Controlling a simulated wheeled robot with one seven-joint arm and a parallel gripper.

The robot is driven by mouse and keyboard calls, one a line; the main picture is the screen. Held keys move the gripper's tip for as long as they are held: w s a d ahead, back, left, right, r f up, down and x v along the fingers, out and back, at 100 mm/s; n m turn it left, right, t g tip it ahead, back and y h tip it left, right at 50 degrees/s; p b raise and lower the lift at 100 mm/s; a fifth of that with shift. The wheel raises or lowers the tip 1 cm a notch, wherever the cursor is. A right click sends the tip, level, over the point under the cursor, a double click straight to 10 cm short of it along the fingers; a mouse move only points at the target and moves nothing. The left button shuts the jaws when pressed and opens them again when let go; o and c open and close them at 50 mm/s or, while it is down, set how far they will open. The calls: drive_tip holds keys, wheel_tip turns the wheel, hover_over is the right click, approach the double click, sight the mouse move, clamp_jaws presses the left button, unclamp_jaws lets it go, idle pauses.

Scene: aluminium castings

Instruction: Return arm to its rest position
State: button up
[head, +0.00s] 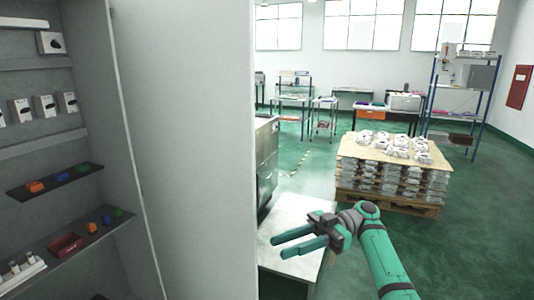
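My gripper (290,240) is in the lower middle of the head view, at the end of my green and dark grey arm (382,255). Its two green fingers point left and are spread apart, with nothing visible between them. The arm reaches in from the bottom right. The gripper shows in front of a light grey worktop (291,222). Whether it touches the worktop cannot be told, but it appears to be above it.
A tall grey cabinet stands open at left, its door panel (205,150) near the gripper. Its shelves (60,183) hold small coloured parts. A pallet (388,203) stacked with castings stands behind the arm. Green floor (480,230) is clear at right. A blue-framed rack (430,95) stands behind.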

drive_tip(key=a+f+m+t+y, duration=0.2)
drive_tip(key=a+f+m+t, duration=0.7)
drive_tip(key=a+f, duration=1.8)
drive_tip(key=s+a+f+m+t+h, duration=0.2)
drive_tip(key=s+a+f+m+t, duration=0.15)
drive_tip(key=f+m, duration=0.3)
drive_tip(key=s+a+f+m+t+h, duration=0.25)
drive_tip(key=s+f+m+t, duration=0.2)
drive_tip(key=f, duration=0.35)
drive_tip(key=s+d+f+m+t+h, duration=0.25)
drive_tip(key=s+d+h, duration=0.25)
drive_tip(key=s+d, duration=0.4)
drive_tip(key=s+d+f+m+t+h, duration=0.25)
drive_tip(key=s+d+h, duration=0.4)
drive_tip(key=s, duration=0.35)
drive_tip(key=s+d+r+n+t+h, duration=0.1)
drive_tip(key=s+d+r+n+h, duration=0.1)
drive_tip(key=s+d+r, duration=1)
drive_tip(key=s+r, duration=0.2)
drive_tip(key=s, duration=0.1)
drive_tip(key=shift+s+d+r, duration=0.2)
drive_tip(key=shift+s+r, duration=0.1)
drive_tip(key=shift+r, duration=0.1)
